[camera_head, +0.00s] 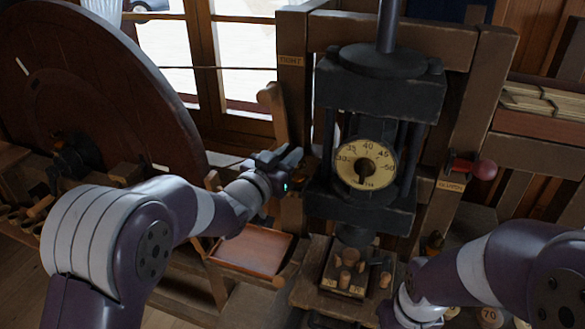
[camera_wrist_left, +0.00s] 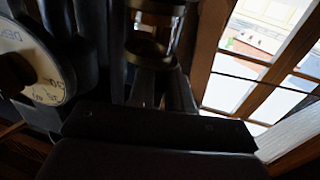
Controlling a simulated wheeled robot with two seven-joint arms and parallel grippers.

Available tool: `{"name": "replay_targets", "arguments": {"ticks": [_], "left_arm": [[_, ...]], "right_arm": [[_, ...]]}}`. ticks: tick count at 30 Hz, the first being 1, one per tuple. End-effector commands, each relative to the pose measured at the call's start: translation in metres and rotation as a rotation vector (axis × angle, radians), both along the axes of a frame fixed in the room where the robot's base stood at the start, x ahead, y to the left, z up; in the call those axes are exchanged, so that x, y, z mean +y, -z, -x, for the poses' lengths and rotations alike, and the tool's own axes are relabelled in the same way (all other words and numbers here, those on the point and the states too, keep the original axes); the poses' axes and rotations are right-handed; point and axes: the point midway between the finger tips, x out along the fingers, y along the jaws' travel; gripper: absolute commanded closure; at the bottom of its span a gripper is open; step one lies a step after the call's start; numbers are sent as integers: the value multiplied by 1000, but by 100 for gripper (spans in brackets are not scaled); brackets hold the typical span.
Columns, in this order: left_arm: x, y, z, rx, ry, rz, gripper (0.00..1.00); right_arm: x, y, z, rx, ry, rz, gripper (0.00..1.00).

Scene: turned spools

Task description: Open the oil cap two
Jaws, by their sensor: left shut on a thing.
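In the left wrist view, the gripper (camera_wrist_left: 160,88) is shut on a dim, brass-rimmed round piece (camera_wrist_left: 147,46), which looks like an oil cap. Its lower part is hidden by the fingers and shadow, and any number on it cannot be read. The dial (camera_wrist_left: 30,65) shows at the left of that view. My right arm comes in at the lower right of the head view; its gripper is out of frame.
A large wooden wheel (camera_head: 95,75) stands at the left. A reddish tray (camera_head: 252,250) lies below my left arm. A small wooden board with pegs (camera_head: 345,273) sits under the press. A red-knobbed lever (camera_head: 478,168) sticks out at the right of the frame.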

Motion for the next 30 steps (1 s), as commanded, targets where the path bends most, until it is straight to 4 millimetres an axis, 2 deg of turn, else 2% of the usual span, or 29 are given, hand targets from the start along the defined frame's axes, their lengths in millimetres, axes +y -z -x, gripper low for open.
{"name": "replay_targets", "arguments": {"ticks": [18, 30], "left_arm": [[11, -3, -20, 2, 577, 0, 100], [10, -1, -29, 1, 851, 0, 100]], "right_arm": [[0, -44, 0, -1, 0, 0, 57], [0, -54, 0, -1, 0, 0, 57]]}}
